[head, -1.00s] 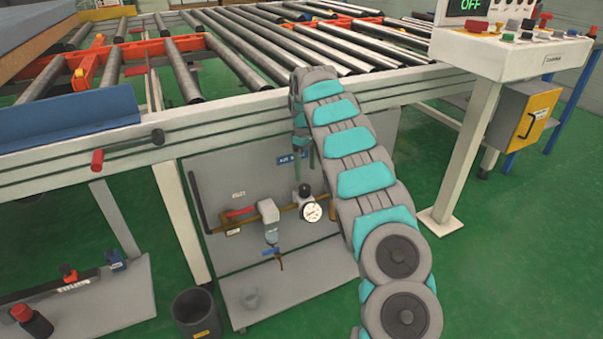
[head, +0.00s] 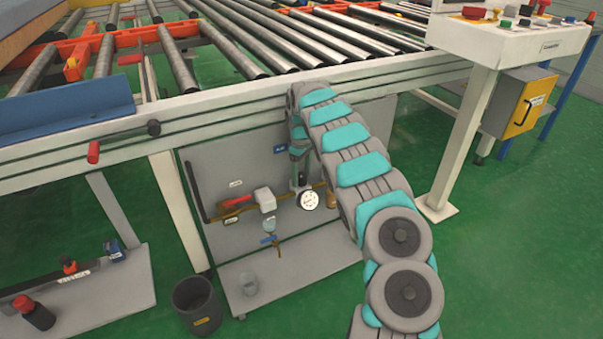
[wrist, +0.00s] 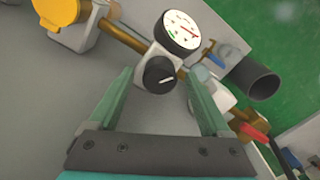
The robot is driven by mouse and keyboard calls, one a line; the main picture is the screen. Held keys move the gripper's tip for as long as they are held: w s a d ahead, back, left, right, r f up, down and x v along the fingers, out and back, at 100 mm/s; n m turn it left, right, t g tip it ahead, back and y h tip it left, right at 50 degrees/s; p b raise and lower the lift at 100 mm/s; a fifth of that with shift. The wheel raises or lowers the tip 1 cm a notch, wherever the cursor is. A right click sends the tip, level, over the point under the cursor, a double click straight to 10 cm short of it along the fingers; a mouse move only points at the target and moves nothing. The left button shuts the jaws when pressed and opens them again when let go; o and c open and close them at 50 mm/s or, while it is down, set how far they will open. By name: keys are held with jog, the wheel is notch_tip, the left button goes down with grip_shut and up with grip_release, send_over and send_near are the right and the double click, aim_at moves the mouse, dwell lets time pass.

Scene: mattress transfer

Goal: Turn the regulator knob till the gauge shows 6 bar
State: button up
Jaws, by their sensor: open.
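The regulator knob (wrist: 159,73) is a dark round cap with a light mark, on a pale regulator body in the wrist view. The round white gauge (wrist: 182,31) sits beside it; its needle shows, but the figures are too small to read. In the head view the gauge (head: 308,199) is on the grey panel under the conveyor. My gripper (wrist: 165,85) is open, its two green fingers on either side of the knob in the picture. Contact with the knob does not show. In the head view my gripper (head: 299,176) hangs just above the gauge and hides the knob.
A brass pipe (wrist: 124,36) runs to the regulator. A red-handled valve (head: 236,202), a filter bowl (head: 269,224) and a blue tap (head: 269,240) are left of the gauge. A dark bin (head: 198,305) stands on the floor. The conveyor frame (head: 220,121) is above.

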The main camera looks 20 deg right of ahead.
jog(key=shift+c, duration=0.4)
grip_shut()
